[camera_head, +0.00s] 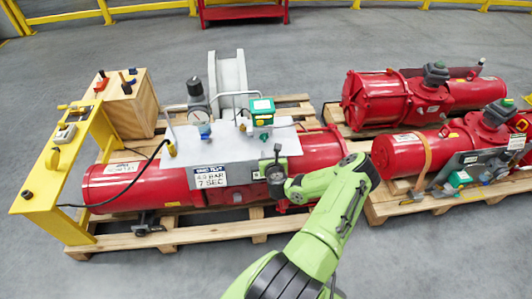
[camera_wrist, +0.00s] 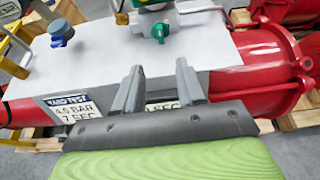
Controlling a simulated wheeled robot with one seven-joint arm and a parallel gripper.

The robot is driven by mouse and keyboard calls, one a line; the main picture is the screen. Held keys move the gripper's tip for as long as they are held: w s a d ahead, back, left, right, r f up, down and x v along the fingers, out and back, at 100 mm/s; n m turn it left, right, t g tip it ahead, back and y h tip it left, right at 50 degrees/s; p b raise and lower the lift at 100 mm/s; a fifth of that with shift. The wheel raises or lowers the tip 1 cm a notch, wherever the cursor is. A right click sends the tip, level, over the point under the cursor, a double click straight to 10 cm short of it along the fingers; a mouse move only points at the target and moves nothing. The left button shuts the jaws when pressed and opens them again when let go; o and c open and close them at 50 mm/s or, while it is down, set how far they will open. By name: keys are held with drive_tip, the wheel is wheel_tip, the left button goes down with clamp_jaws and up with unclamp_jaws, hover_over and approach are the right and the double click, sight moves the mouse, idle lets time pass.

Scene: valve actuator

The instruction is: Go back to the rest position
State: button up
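My gripper (camera_wrist: 157,88) shows in the wrist view with its two grey fingers apart and nothing between them. It points at the front edge of the grey panel (camera_wrist: 215,45) on the red valve actuator (camera_wrist: 262,70). In the head view my green arm reaches up from the bottom to the actuator (camera_head: 120,185), and my gripper (camera_head: 276,160) is small and dark in front of the panel (camera_head: 185,155). I cannot tell whether the fingers touch the panel.
A yellow stand (camera_head: 45,190) with switches is at left, beside a wooden box (camera_head: 130,105). A wooden pallet (camera_head: 190,235) carries the actuator. More red actuators (camera_head: 420,150) stand on pallets at right. Grey floor is clear at the front left, and yellow railings line the back.

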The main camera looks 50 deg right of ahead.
drive_tip(key=shift+a, duration=0.1)
drive_tip(key=w+a+r+n+t+y, duration=0.1)
drive_tip(key=w+a+r+n+y, duration=0.35)
drive_tip(key=a+n, duration=0.3)
drive_tip(key=w+a+r+n+t+y, duration=0.2)
drive_tip(key=w+a+r+n+y, duration=0.1)
drive_tip(key=w+a+r+n, duration=0.5)
drive_tip(key=s+a+r+n+g+y, duration=0.35)
drive_tip(key=a+r+n, duration=0.35)
drive_tip(key=a+n, duration=0.55)
drive_tip(key=s+a+r+n+g+h, duration=0.2)
drive_tip(key=s+a+r+n+g, duration=0.1)
drive_tip(key=s+a+r+n, duration=0.75)
drive_tip(key=s+n, duration=0.2)
drive_tip(key=s, duration=0.5)
drive_tip(key=s+a+r+n, duration=0.2)
drive_tip(key=s+r+n, duration=0.1)
drive_tip(key=s, duration=0.6)
drive_tip(key=shift+r+n, duration=0.3)
drive_tip(key=shift+n, duration=0.35)
